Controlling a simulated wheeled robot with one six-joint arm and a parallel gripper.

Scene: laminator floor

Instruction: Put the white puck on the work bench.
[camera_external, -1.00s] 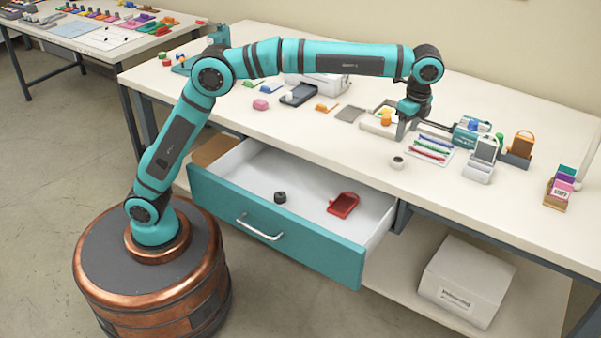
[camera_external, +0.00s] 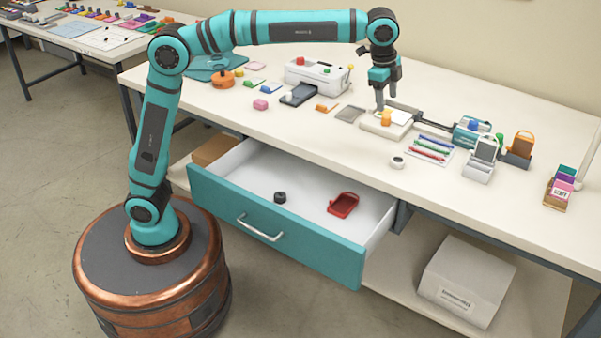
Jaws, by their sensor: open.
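The white puck (camera_external: 397,162), a small round piece with a dark centre, lies on the work bench (camera_external: 330,132) near its front edge, left of the coloured pens. My gripper (camera_external: 386,102) points down above the bench, behind and up from the puck and apart from it. Its fingers are open, and I see nothing held between them. They show just above an orange-yellow piece (camera_external: 385,117) on a pale tray (camera_external: 372,125); I cannot tell if they touch it.
A teal-fronted drawer (camera_external: 315,252) is pulled out under the bench, holding a black round piece (camera_external: 280,197) and a red scoop-like piece (camera_external: 343,205). Pens (camera_external: 430,148) and upright holders (camera_external: 481,158) stand right of the puck. A white laminator-like machine (camera_external: 318,75) is behind.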

